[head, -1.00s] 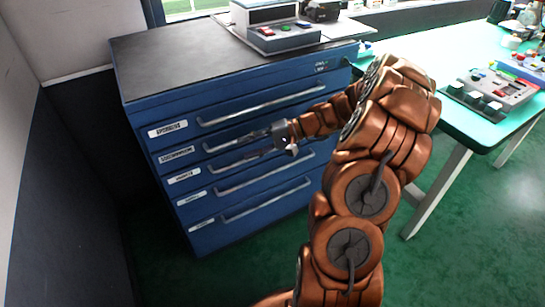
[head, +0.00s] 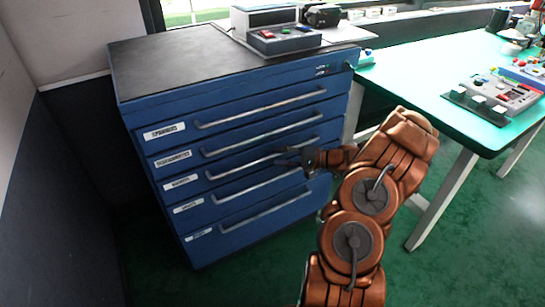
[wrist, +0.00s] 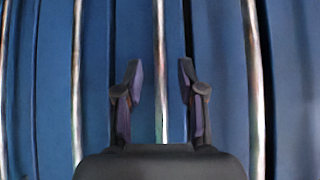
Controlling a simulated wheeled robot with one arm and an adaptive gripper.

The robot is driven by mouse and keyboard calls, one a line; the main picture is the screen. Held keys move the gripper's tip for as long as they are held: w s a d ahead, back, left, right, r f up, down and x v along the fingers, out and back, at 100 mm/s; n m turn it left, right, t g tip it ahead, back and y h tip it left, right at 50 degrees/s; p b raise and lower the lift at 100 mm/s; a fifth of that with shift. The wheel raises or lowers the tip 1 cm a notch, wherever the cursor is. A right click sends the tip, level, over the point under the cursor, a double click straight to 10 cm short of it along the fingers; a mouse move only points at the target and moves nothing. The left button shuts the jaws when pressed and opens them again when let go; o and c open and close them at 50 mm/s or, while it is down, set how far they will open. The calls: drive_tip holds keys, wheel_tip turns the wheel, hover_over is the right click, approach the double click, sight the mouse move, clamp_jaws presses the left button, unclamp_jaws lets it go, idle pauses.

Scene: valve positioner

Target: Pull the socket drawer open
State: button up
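The blue cabinet (head: 140,92) has several drawers, each with a long metal handle and a white label. The top labels look like spanners and screwdrivers. The lower labels are too small to read surely, so I cannot tell which is the socket drawer. All drawers look shut. My gripper (head: 284,158) is at the right part of the third handle down (head: 235,168). In the wrist view my gripper (wrist: 160,82) is open, with one handle (wrist: 160,60) running between its two fingers. Neither finger visibly touches it. I cannot tell how deep the handle sits between them.
A control box (head: 285,39) stands on the cabinet top. A green-topped workbench (head: 430,85) with button boxes stands to the right. A wall (head: 70,50) is close on the left. Green floor (head: 465,235) is clear at the lower right.

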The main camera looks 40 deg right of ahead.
drive_tip(key=shift+x, duration=1.45)
clamp_jaws()
